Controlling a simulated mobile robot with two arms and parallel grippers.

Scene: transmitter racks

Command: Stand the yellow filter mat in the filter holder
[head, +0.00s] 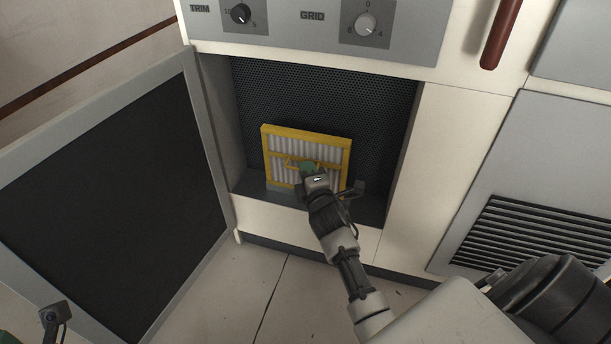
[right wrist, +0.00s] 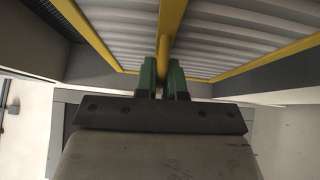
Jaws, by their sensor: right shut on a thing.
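The yellow filter mat (head: 337,158), a yellow frame around pale pleats, is upright inside the open bay of the white cabinet in the head view. My right gripper (head: 307,168) is shut on its yellow middle bar. The right wrist view shows the green fingertips (right wrist: 162,80) on either side of the yellow bar, with the pleats of the yellow filter mat (right wrist: 225,48) behind. The mat's lower edge is near a grey holder strip (head: 280,187) on the bay floor; whether it is seated there is hidden. Part of my left gripper (head: 55,316) shows at the lower left.
An open door (head: 110,190) with a dark panel stands left of the bay. Control knobs (head: 365,25) are above it, and a red handle (head: 502,33) is at the upper right. A louvred grey panel (head: 540,240) is at the right. The bay has free room around the mat.

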